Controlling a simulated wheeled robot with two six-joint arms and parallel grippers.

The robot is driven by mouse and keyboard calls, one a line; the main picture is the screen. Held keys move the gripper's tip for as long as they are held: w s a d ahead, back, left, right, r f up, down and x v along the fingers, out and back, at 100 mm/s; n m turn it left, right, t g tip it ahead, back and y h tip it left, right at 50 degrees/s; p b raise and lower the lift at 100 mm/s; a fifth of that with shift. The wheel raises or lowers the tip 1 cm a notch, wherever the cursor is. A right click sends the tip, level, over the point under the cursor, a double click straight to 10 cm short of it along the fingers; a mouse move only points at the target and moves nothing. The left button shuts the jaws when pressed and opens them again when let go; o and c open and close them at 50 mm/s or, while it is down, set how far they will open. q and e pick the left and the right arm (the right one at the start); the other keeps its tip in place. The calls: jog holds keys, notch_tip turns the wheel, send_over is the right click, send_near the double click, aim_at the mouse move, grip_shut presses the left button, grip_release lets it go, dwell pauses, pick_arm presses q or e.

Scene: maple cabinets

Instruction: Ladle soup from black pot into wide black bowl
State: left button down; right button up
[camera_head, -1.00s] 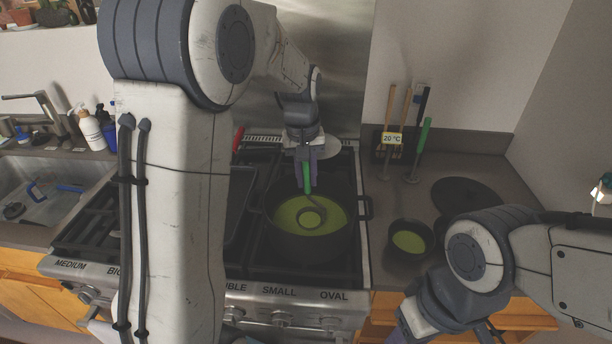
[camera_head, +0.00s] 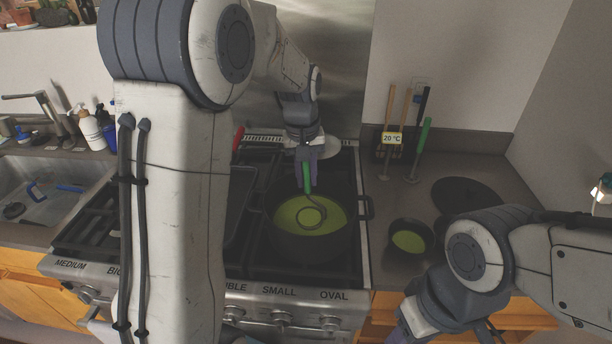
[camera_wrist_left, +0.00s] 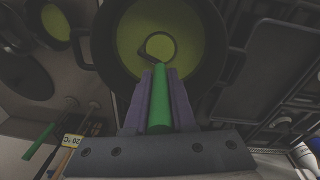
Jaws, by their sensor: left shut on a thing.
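The black pot (camera_head: 305,250) stands on the stove with green soup (camera_head: 288,212) in it. A ladle with a green handle (camera_head: 307,178) dips into this soup, its round head (camera_head: 311,218) at the surface. My left gripper (camera_head: 307,165) is shut on the green handle, above the pot. In the left wrist view the handle (camera_wrist_left: 160,98) lies between the fingers. A small black bowl (camera_head: 428,246) holding green soup stands on the counter right of the stove. A wide, dark, round vessel or dish (camera_head: 467,193) lies behind it. My right gripper is mostly cut off at the bottom edge.
A utensil rack (camera_head: 390,150) with a "20 °C" display stands at the wall. A second green-handled utensil (camera_head: 423,138) leans nearby. A dark rectangular pan (camera_head: 240,205) is left of the pot. The sink (camera_head: 40,185) is at the far left.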

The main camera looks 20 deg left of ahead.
pick_arm(q)
jog(key=shift+r, duration=0.1)
notch_tip(320, 180, up, 15)
jog(key=p, duration=1.4)
jog(key=shift+r, duration=0.15)
dwell(0.5)
